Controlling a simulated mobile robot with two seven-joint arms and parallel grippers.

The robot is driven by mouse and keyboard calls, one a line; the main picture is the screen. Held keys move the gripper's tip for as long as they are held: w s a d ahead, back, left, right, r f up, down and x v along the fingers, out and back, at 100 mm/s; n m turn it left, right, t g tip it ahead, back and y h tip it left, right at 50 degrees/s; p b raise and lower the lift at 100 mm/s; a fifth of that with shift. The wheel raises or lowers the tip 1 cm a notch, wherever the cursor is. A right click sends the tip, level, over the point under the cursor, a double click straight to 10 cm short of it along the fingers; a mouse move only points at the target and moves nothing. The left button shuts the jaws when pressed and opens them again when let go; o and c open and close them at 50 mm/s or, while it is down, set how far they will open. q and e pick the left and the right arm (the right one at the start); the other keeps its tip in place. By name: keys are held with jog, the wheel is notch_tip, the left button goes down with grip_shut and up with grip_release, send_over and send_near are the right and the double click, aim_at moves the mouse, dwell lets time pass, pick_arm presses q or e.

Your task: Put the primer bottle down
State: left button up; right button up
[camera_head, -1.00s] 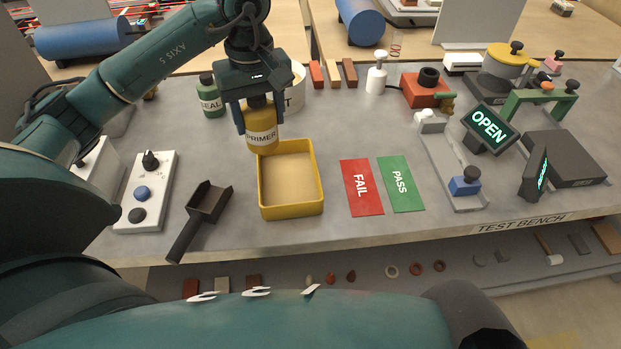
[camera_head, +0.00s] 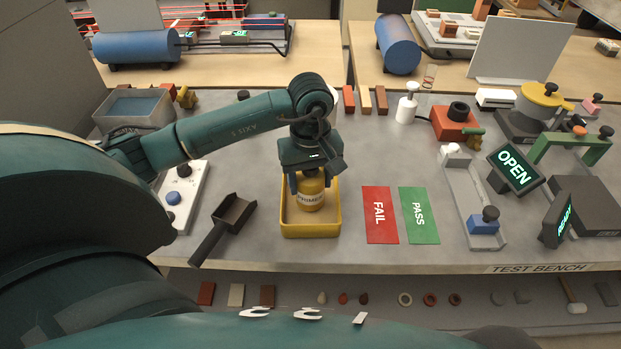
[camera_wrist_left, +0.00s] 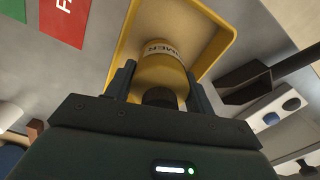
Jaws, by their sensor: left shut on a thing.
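The primer bottle (camera_head: 310,194) is yellow with a pale label. It is upright inside the yellow tray (camera_head: 311,231) in the head view. My left gripper (camera_head: 310,184) is shut on the bottle from above. In the left wrist view, the two fingers (camera_wrist_left: 158,88) hold the bottle (camera_wrist_left: 166,68) on either side of its dark cap, with the tray (camera_wrist_left: 128,42) around it. Whether the bottle's base touches the tray floor is hidden. My right gripper is not in view.
A dark scoop (camera_head: 225,226) lies left of the tray. A red FAIL card (camera_head: 380,216) and a green PASS card (camera_head: 418,216) lie to its right. A metal rail with a blue block (camera_head: 484,222) and an OPEN sign (camera_head: 512,167) stand farther right.

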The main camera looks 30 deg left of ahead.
pick_arm(q)
jog(key=shift+f, duration=0.35)
jog(key=shift+f, duration=0.1)
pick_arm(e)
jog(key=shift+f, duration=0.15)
pick_arm(q)
jog(key=shift+f+b, duration=0.15)
jog(key=shift+b, duration=0.2)
jog(key=o, duration=1.1)
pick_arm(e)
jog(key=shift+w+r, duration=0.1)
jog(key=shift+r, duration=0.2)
